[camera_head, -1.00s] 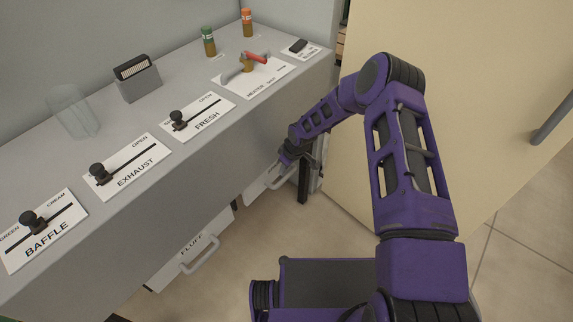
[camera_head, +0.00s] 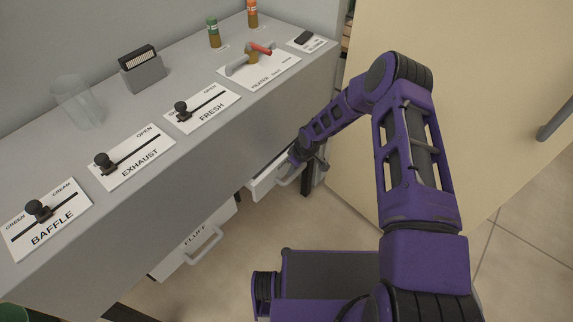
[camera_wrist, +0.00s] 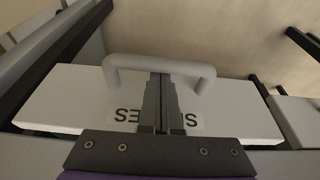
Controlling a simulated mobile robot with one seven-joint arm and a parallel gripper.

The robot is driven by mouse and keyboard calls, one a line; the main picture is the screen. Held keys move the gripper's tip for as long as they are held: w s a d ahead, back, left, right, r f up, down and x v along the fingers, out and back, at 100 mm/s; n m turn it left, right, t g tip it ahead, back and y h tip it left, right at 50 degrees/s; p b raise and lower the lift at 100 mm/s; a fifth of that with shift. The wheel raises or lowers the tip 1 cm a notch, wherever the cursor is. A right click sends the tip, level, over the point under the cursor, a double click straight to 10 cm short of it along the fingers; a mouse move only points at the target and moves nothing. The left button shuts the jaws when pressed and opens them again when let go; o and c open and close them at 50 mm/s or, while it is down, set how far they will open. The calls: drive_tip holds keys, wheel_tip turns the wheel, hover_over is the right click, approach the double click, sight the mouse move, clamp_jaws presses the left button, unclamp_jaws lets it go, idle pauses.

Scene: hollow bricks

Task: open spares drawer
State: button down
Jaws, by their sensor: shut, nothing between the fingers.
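The spares drawer (camera_head: 268,178) is a white drawer under the grey counter, partly behind my gripper in the head view. A thin dark opening shows along its top, so it stands slightly out. In the wrist view its front (camera_wrist: 75,95) carries an upside-down label, partly covered by my fingers, and a pale bar handle (camera_wrist: 130,61). My gripper (camera_wrist: 161,76) is shut and empty. Its fingertips lie between the handle's two posts, by the inner side of the bar; I cannot tell whether they touch it. In the head view my gripper (camera_head: 297,160) is at the drawer's handle.
The FLUFF drawer (camera_head: 190,250) with its handle stands to the left, lower in view. Sliders for BAFFLE (camera_head: 39,210), EXHAUST (camera_head: 104,162) and FRESH (camera_head: 182,109) sit on the counter (camera_head: 150,190). A cream panel (camera_head: 480,90) stands right of my arm. Floor shows below.

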drive_tip(key=s+d+p, duration=0.1)
drive_tip(key=s+d, duration=1.1)
drive_tip(key=d, duration=0.4)
drive_tip(key=shift+s+p, duration=0.15)
drive_tip(key=shift+p, duration=0.2)
drive_tip(key=shift+r, duration=0.15)
